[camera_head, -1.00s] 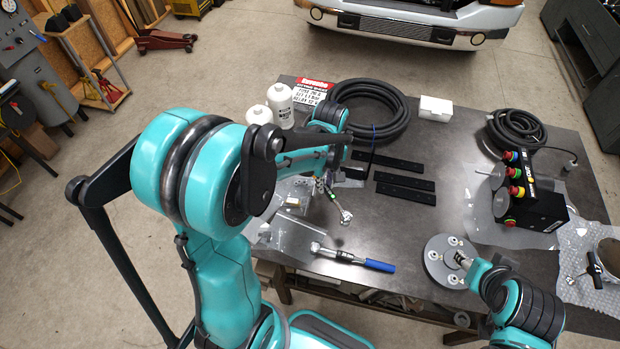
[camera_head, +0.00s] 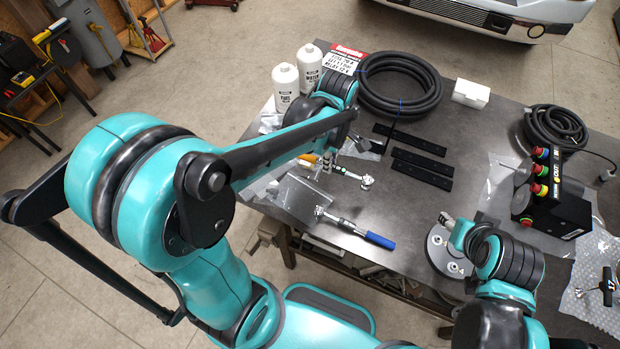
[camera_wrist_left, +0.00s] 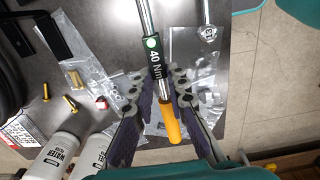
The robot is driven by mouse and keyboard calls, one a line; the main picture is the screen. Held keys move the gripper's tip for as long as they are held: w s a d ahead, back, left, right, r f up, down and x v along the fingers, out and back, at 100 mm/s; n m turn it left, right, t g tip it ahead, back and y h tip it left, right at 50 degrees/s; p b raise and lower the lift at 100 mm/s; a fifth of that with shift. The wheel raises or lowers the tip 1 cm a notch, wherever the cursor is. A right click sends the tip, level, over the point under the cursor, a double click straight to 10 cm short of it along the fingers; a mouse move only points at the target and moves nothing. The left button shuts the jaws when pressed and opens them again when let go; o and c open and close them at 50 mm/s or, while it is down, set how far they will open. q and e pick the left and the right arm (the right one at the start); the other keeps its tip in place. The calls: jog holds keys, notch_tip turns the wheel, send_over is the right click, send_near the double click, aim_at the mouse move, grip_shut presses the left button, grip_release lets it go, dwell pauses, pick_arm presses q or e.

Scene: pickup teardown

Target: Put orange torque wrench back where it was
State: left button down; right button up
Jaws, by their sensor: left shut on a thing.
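The orange torque wrench has an orange grip (camera_head: 308,158), a steel shaft and a round ratchet head (camera_head: 366,182) pointing right in the head view. My left gripper (camera_head: 328,161) is shut on it near the handle. In the left wrist view the orange grip (camera_wrist_left: 169,121) and the "40 Nm" label band (camera_wrist_left: 156,62) lie between the left gripper's fingers (camera_wrist_left: 160,90). The head view does not show clearly how high it is above the table. A blue-handled torque wrench (camera_head: 379,240) lies on the table nearer me. My right gripper (camera_head: 447,222) is over a grey disc; its jaws are unclear.
The dark table (camera_head: 415,205) holds clear plastic bags (camera_head: 292,193), black strips (camera_head: 420,170), a coiled hose (camera_head: 400,85), two white bottles (camera_head: 286,88) and a red-white sign (camera_head: 345,58). A grey disc (camera_head: 440,258) and a black button box (camera_head: 555,205) stand to the right.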

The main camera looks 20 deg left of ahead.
pick_arm(q)
jog(key=a+f, duration=0.2)
jog(key=a, duration=0.1)
jog(key=w+a+f+b, duration=0.1)
jog(key=a+f, duration=0.1)
jog(key=a, duration=0.1)
jog(key=a+f, duration=0.2)
jog(key=a, duration=0.1)
jog(key=shift+w+a+b, duration=0.3)
jog(key=shift+a+b, duration=0.05)
jog(key=shift+a, duration=0.05)
notch_tip(320, 180, down, 3)
jog(key=shift+f+b, duration=0.2)
jog(key=shift+b, duration=0.35)
jog(key=shift+f, duration=0.3)
